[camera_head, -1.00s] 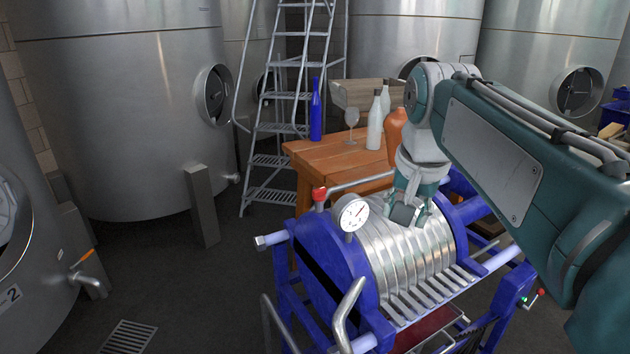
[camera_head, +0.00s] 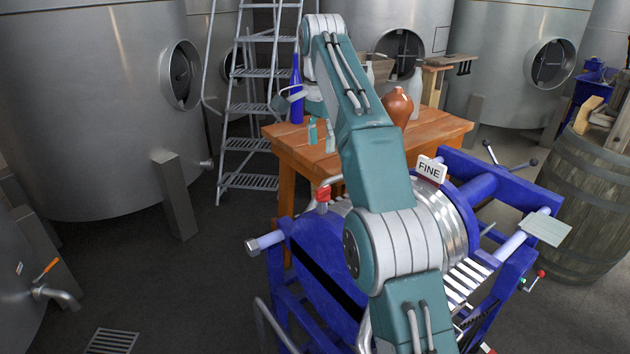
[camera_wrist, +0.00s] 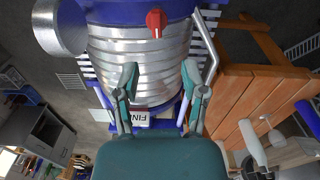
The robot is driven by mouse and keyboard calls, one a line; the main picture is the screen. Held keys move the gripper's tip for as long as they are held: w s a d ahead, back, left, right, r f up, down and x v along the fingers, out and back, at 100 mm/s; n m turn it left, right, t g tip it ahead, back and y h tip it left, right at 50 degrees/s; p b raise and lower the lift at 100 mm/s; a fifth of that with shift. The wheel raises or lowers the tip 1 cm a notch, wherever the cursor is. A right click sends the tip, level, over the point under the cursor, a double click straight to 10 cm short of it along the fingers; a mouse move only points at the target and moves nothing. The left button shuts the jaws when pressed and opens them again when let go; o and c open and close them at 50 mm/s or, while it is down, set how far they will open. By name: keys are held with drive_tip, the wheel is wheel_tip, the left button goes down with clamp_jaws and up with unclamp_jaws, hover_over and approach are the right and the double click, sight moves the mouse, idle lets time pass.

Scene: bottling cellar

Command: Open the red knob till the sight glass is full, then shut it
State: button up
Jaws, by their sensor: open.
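The red knob (camera_head: 322,194) sits on top of the blue end of the filter press (camera_head: 300,240). In the wrist view the red knob (camera_wrist: 156,22) is at the top centre, above the ribbed metal plates. My gripper (camera_head: 321,138) is open and empty, above and behind the knob in the head view. In the wrist view my gripper (camera_wrist: 159,75) has its two teal fingers spread apart, pointing towards the press, with the knob beyond their tips. I cannot make out a sight glass in either view. My arm hides part of the press and its dial.
A wooden table (camera_head: 285,140) stands behind the press with a blue bottle (camera_head: 296,95) and an orange jug (camera_head: 397,108). A FINE sign (camera_head: 431,169) stands on the press. A barrel (camera_head: 590,205) is at right. Open floor lies left.

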sight(323, 188)
drive_tip(key=shift+d+f, duration=0.5)
drive_tip(key=shift+f, duration=0.1)
drive_tip(key=f, duration=0.8)
drive_tip(key=shift+s+a+f, duration=0.1)
drive_tip(key=shift+a+f, duration=0.1)
drive_tip(key=shift+f, duration=0.15)
drive_tip(key=shift+a+f, duration=0.1)
drive_tip(key=shift+f, duration=0.35)
clamp_jaws()
